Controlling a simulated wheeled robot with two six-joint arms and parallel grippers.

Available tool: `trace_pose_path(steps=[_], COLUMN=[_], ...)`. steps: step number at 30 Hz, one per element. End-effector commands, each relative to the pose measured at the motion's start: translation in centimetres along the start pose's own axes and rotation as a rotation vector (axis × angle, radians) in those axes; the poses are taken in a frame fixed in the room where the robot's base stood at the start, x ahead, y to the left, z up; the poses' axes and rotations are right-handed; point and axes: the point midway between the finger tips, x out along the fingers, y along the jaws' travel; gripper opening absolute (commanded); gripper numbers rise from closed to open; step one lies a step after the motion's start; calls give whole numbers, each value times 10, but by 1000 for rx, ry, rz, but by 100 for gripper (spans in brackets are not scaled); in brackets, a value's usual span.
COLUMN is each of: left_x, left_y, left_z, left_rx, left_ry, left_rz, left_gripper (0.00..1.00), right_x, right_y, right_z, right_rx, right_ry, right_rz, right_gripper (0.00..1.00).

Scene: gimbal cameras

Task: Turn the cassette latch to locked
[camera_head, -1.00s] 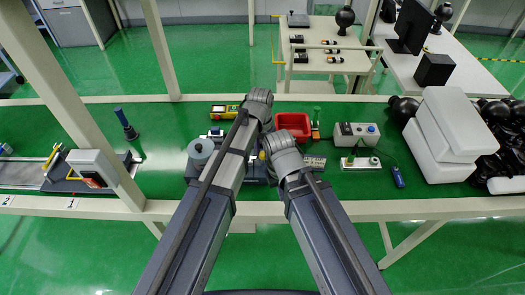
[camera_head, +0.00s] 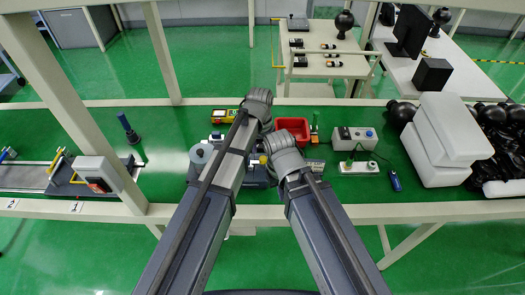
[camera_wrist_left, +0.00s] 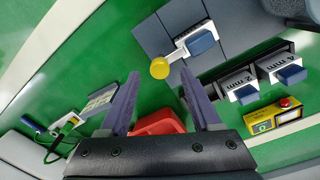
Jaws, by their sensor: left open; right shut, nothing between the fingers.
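The latch shows in the left wrist view as a white lever with a yellow round knob (camera_wrist_left: 160,68) and a blue block (camera_wrist_left: 201,42) at its other end. It sits on a dark grey cassette unit (camera_wrist_left: 151,37). In the head view my arms hide most of that unit. My left gripper (camera_wrist_left: 160,98) is open and empty in the wrist view. Its fingers lie on either side of the knob in the picture, short of it; I cannot tell the height gap. My right arm ends beside the left one in the head view; its fingers are hidden.
A red bin (camera_head: 292,126), a yellow instrument (camera_head: 224,116) and a grey spool (camera_head: 201,155) stand close around the arms. Blocks marked 2 mm (camera_wrist_left: 232,84) and 4 mm (camera_wrist_left: 275,62) flank the latch. White boxes (camera_head: 437,140) stand at right.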

Motion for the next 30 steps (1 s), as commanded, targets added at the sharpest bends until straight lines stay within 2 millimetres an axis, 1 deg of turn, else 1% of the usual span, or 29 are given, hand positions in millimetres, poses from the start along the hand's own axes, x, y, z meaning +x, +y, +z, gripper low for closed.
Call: trace_pose_path(steps=[1,6,9,13,21,23,25,26,27,29,30], left_x=[-14,-38,-48,-53,-51,-51,-51,-51,-51,-51,-51], left_y=[0,0,0,0,0,0,4,7,11,16,19], left_z=[0,0,0,0,0,3,20,32,52,83,103], left_rx=[0,0,0,0,0,-1,-10,-19,-33,-58,-77], left_ry=[0,0,0,0,0,-1,-6,-10,-17,-28,-36], left_rz=[0,0,0,0,0,-1,-9,-15,-27,-47,-61], left_gripper=[64,64,64,64,64,64,64,64,64,64,64], right_x=[-14,-37,-47,-52,-51,-51,-51,-51,-51,-51,-51], right_y=[1,4,4,5,5,5,5,5,5,5,5], right_z=[1,2,3,3,3,3,3,3,3,3,3], right_rx=[0,0,0,0,0,0,0,0,0,0,0], right_ry=[0,0,0,0,0,0,0,0,0,0,0], right_rz=[0,0,0,0,0,0,0,0,0,0,0], right_gripper=[0,0,0,0,0,0,0,0,0,0,0])
